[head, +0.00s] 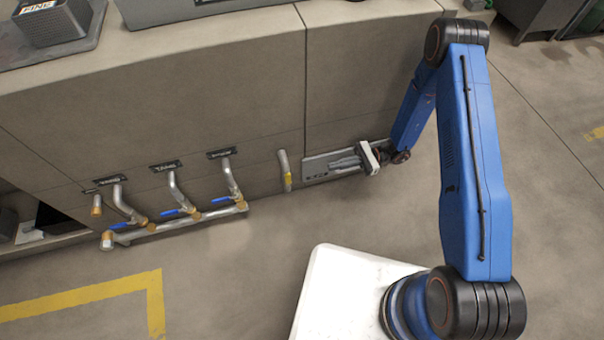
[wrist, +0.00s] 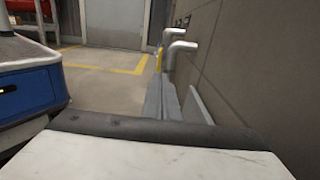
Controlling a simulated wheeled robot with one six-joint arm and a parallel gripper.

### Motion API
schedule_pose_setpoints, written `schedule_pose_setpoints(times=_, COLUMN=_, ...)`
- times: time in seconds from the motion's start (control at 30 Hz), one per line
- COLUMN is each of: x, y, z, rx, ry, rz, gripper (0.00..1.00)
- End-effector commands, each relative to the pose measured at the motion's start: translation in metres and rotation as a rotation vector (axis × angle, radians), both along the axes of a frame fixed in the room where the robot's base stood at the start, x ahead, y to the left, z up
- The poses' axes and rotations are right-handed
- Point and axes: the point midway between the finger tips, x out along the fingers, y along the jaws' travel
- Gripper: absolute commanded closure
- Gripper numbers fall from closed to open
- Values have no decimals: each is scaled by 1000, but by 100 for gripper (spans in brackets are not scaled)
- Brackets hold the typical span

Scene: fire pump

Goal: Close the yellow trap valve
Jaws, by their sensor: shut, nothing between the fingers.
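The yellow trap valve handle (head: 288,178) is on a short grey pipe (head: 284,160) that comes out of the low wall. In the wrist view the yellow handle (wrist: 158,60) stands upright in front of the bent pipe (wrist: 178,48). My gripper (head: 332,165) is low beside the wall, to the right of the valve, with its fingers pointing left toward it. The fingers (wrist: 163,95) are shut and empty. A gap shows between the fingertips and the yellow handle in the head view. The valve body is too small to make out.
Several grey pipes with blue-handled valves (head: 171,212) run along the wall at the left. A grey panel (head: 316,168) is on the wall behind my gripper. The floor (head: 225,285) in front of the pipes is clear, with a yellow line (head: 80,296).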

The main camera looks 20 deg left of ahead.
Motion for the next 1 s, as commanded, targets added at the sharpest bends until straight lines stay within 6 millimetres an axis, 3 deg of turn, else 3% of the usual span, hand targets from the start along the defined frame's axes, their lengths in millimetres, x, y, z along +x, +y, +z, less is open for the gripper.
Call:
schedule_pose_setpoints(times=0.23, x=-10, y=16, z=0, rx=0, ry=0, rz=2, gripper=100)
schedule_pose_setpoints(times=0.7, x=-53, y=84, z=0, rx=0, ry=0, rz=4, gripper=100)
schedule_pose_setpoints(times=1.0, x=-70, y=114, z=0, rx=-1, ry=1, rz=2, gripper=100)
